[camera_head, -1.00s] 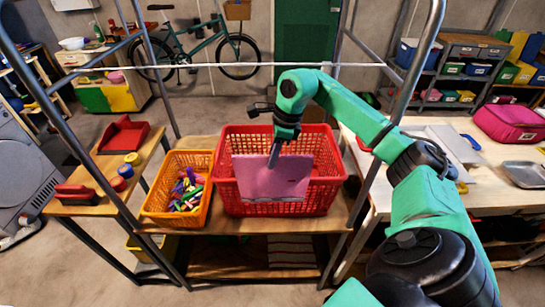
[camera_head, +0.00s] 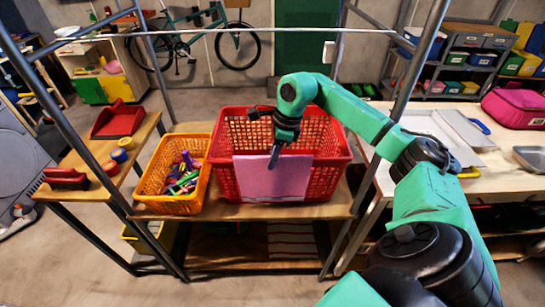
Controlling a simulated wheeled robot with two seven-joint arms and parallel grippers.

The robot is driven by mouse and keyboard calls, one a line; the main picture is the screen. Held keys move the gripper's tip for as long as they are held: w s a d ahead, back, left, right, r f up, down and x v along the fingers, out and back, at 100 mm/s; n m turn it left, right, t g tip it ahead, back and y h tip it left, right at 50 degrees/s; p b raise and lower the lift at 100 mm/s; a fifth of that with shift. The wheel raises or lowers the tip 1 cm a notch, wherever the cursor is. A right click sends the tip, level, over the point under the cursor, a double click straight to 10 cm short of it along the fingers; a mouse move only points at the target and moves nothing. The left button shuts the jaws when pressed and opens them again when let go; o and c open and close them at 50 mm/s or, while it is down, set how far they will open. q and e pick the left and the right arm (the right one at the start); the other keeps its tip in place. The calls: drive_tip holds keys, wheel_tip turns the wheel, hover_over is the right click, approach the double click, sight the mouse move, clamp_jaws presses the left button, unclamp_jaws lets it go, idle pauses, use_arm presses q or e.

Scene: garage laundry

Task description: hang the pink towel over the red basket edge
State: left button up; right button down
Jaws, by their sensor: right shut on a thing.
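The pink towel (camera_head: 272,181) hangs flat across the front wall of the red basket (camera_head: 331,172), with its top at about the front rim. Its lower edge is near the basket's bottom. Whether any of it lies over the rim into the basket cannot be told. My right gripper (camera_head: 274,157) points down at the towel's upper edge and is shut on it. The red basket stands upright on the wooden shelf. My left gripper is not in view.
An orange basket (camera_head: 150,205) of colourful pegs stands close left of the red basket. A metal rail (camera_head: 235,30) and rack posts (camera_head: 72,120) frame the shelf (camera_head: 335,205). A table (camera_head: 500,185) with a pink bag (camera_head: 516,107) is at right.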

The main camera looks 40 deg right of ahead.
drive_tip(key=c, duration=0.8)
unclamp_jaws()
drive_tip(key=shift+o, duration=0.2)
drive_tip(key=v, duration=1.4)
drive_tip(key=shift+r, duration=0.25)
drive_tip(key=shift+s+d, duration=0.1)
drive_tip(key=shift+s, duration=0.05)
